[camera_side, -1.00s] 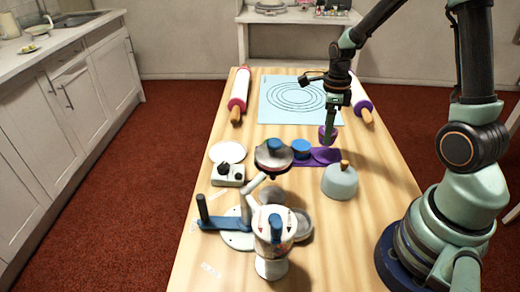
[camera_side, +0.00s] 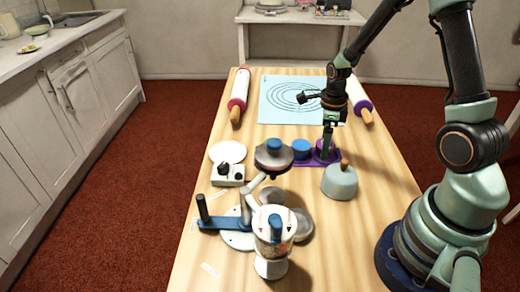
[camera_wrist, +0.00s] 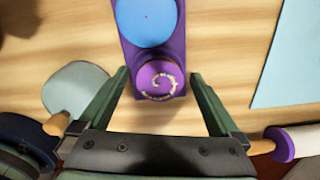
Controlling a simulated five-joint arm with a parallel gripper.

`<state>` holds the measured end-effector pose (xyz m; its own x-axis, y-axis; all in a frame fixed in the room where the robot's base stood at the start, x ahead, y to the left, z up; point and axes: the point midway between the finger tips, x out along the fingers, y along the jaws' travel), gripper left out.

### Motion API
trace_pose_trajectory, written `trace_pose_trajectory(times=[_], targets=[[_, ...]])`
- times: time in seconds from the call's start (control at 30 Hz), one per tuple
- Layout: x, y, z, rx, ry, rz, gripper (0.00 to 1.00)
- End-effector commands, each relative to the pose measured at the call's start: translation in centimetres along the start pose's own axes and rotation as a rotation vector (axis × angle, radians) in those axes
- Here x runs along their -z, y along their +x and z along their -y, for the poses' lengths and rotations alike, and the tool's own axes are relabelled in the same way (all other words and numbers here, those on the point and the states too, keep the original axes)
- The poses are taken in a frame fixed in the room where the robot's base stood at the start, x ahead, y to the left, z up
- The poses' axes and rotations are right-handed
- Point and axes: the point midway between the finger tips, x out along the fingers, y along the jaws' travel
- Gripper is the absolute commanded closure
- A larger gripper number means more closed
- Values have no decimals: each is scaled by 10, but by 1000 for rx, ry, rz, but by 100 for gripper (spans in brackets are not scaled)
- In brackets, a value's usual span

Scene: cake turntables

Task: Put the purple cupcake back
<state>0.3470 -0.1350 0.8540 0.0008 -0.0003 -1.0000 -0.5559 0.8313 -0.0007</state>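The purple cupcake (camera_side: 326,150) sits at the right end of the purple tray (camera_side: 313,162). In the wrist view, the cupcake (camera_wrist: 160,80) shows a pale swirl on top and stands on the end of the tray (camera_wrist: 175,45). My gripper (camera_side: 327,152) is lowered over it, and its fingers hide part of it in the side view. In the wrist view, my gripper (camera_wrist: 160,75) has its fingers on both sides of the cupcake, with narrow gaps, so it looks open. A blue cupcake (camera_side: 301,147) stands beside it on the same tray, also in the wrist view (camera_wrist: 147,20).
A grey dome with a wooden knob (camera_side: 339,182) stands close in front of the gripper. A turntable with a dark grey top (camera_side: 273,163) is left of the tray. A blue mat (camera_side: 278,115) and rolling pins (camera_side: 238,92) lie behind. The table's front right is clear.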

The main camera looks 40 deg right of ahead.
Motion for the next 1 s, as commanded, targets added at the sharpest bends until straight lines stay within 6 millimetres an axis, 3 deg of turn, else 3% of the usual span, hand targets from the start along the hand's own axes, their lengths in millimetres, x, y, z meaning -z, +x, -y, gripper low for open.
trace_pose_trajectory(times=[0.37, 0.57, 0.8, 1.0], targets=[[0, -6, 0, 2, 0, 2, 3], [-1, -36, 1, 5, 0, 3, 3], [-1, -86, 1, 5, 0, 3, 3], [0, -114, 1, 3, 0, 2, 3]])
